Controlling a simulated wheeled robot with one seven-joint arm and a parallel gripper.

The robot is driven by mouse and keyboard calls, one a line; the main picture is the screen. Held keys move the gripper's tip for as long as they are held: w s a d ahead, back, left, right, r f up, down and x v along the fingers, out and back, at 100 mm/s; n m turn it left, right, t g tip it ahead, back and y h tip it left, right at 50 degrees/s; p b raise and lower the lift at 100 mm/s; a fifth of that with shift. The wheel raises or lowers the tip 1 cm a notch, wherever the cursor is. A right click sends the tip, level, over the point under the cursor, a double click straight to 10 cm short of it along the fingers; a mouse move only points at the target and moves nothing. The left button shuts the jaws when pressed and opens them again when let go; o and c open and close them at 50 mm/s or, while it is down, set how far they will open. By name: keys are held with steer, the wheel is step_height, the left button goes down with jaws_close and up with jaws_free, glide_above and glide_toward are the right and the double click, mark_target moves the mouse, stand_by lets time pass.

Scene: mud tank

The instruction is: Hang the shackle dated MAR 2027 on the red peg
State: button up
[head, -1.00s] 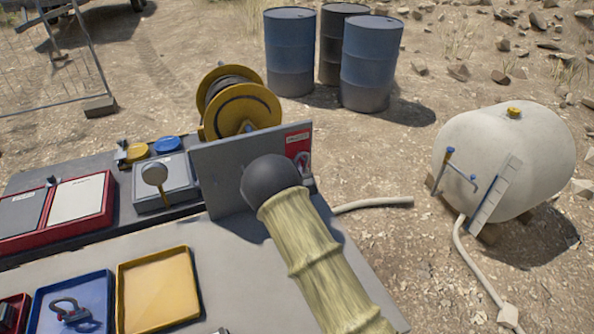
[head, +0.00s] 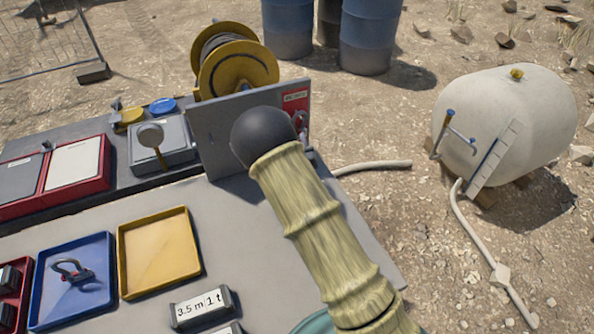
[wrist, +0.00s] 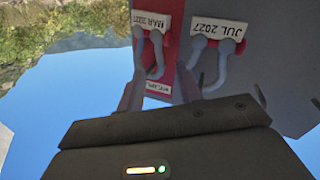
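The shackle tagged MAR 2027 (wrist: 157,52) shows in the upside-down wrist view, in front of a red strip (wrist: 181,88) on a grey board. Its tag points to the top of the picture, its bow to the bottom. Beside it on the right is a shackle tagged JUL 2027 (wrist: 218,50). A red peg cannot be made out clearly. My gripper (wrist: 160,92) has its fingers apart, one on each side below the MAR 2027 shackle, with no clear grip on it.
The grey upright board (head: 222,122) stands on the table. A blue tray (head: 75,300) holding a shackle (head: 72,270), a yellow tray (head: 160,253) and a block marked 3.5 m 1 t (head: 200,307) lie in front. A yellow reel (head: 238,70) stands behind the board.

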steer(key=s+b, duration=0.2)
steer(key=s, duration=0.9)
steer(key=shift+s+d, duration=0.2)
steer(key=shift+s, duration=0.15)
steer(key=shift+w+d+r, duration=0.1)
steer(key=s+d+r+m+g+h+p, duration=0.1)
steer(key=s+d+r+m+g+p, duration=0.2)
steer(key=d+g, duration=0.5)
steer(key=s+d+r+g+p, duration=0.1)
steer(key=s+d+r+g, duration=0.2)
steer(key=s, duration=0.5)
steer(key=s+d+r+g+p, duration=0.1)
steer(key=s+d+r+g, duration=0.2)
steer(key=s, duration=0.5)
steer(key=shift+s+m+g, duration=0.3)
steer(key=shift+s+g, duration=0.05)
steer(key=shift+g, duration=0.35)
